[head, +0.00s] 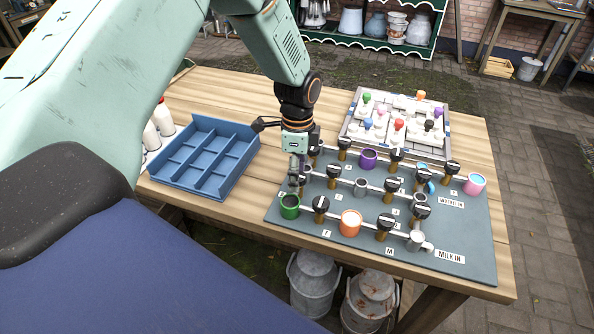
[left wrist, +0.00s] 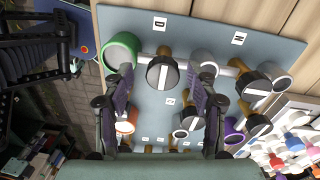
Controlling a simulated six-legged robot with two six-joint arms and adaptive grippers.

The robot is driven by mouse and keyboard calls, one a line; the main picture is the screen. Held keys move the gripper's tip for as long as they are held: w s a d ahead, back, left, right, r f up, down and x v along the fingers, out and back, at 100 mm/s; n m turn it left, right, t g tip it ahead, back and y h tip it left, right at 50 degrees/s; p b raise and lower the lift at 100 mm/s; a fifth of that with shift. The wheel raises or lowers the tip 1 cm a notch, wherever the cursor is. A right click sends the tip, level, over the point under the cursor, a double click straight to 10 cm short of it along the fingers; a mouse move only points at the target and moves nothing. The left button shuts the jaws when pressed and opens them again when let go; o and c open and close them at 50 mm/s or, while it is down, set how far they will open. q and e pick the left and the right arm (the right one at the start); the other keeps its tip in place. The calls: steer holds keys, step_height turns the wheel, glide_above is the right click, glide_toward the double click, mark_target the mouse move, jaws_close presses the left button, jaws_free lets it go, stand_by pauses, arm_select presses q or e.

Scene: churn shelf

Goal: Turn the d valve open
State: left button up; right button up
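The grey valve board (head: 460,225) lies on the wooden table and carries several black-knobbed valves on pipes. My left gripper (head: 296,172) is low over its left part, just behind the green cup (head: 289,207). In the left wrist view my left gripper (left wrist: 165,85) is open, one finger on each side of a black valve knob (left wrist: 162,74) with a white bar. I cannot tell whether the fingers touch it. A small label (left wrist: 160,23) lies above it in that view, too small to read surely, so I cannot confirm the d valve. My right gripper is not in view.
A blue divided tray (head: 207,160) stands left of the board. A white puzzle-like panel (head: 395,118) with coloured knobs lies behind it. An orange cup (head: 350,222), a purple cup (head: 367,159) and a pink cup (head: 474,184) stand on the board among neighbouring valves.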

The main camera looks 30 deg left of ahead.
arm_select(q)
steer(key=shift+w+d+f, duration=0.1)
steer(key=shift+w+f, duration=0.05)
steer(key=shift+w, duration=0.2)
steer(key=c, duration=0.6)
steer(key=shift+s, duration=0.1)
steer(key=c, duration=0.5)
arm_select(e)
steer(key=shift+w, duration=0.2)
